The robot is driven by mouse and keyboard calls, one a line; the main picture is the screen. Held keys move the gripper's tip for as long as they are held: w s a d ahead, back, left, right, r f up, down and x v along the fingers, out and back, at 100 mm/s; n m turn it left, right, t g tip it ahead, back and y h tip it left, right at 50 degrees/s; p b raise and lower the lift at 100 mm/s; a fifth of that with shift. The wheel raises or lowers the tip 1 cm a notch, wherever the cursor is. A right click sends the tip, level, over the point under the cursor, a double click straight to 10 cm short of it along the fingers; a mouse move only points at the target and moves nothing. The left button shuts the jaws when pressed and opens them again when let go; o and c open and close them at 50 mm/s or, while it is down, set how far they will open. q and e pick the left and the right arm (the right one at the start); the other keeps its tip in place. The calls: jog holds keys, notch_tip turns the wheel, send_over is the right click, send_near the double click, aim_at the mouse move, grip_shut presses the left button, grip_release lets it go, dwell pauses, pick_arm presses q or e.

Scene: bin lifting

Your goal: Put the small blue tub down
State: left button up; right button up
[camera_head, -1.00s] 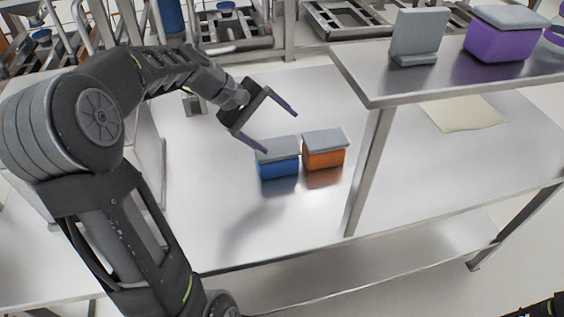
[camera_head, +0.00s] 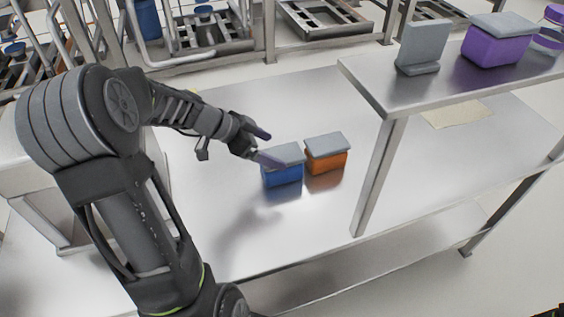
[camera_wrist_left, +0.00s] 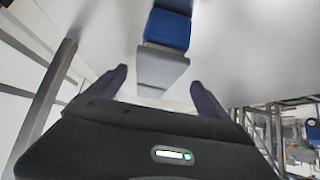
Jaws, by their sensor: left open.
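The small blue tub (camera_head: 283,176) with a grey lid stands upright on the metal table (camera_head: 250,225), just left of an orange tub (camera_head: 327,160) with a grey lid. My left gripper (camera_head: 266,148) is open and empty at the tub's left side, with one finger overlapping its lid in the head view. In the left wrist view the blue tub (camera_wrist_left: 168,30) and its lid lie ahead of the two spread fingertips (camera_wrist_left: 160,82), clear of them.
A raised metal shelf (camera_head: 400,95) on the right holds a grey stand (camera_head: 422,45) and a purple tub (camera_head: 492,48). A beige sheet (camera_head: 455,112) lies behind the shelf's leg. The table's front left is bare.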

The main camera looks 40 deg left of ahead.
aim_at(280, 154)
pick_arm(q)
jog(key=shift+s, duration=0.15)
jog(key=shift+x, duration=1.4)
jog(key=shift+w+d+f+p, duration=0.25)
jog(key=shift+d+p, duration=0.1)
jog(key=shift+p, duration=0.3)
jog(key=p+x, duration=0.1)
jog(key=x, duration=0.2)
jog(key=shift+f, duration=0.3)
jog(key=shift+w+d+f, duration=0.15)
jog(key=shift+w+f, duration=0.1)
jog(key=shift+f, duration=0.05)
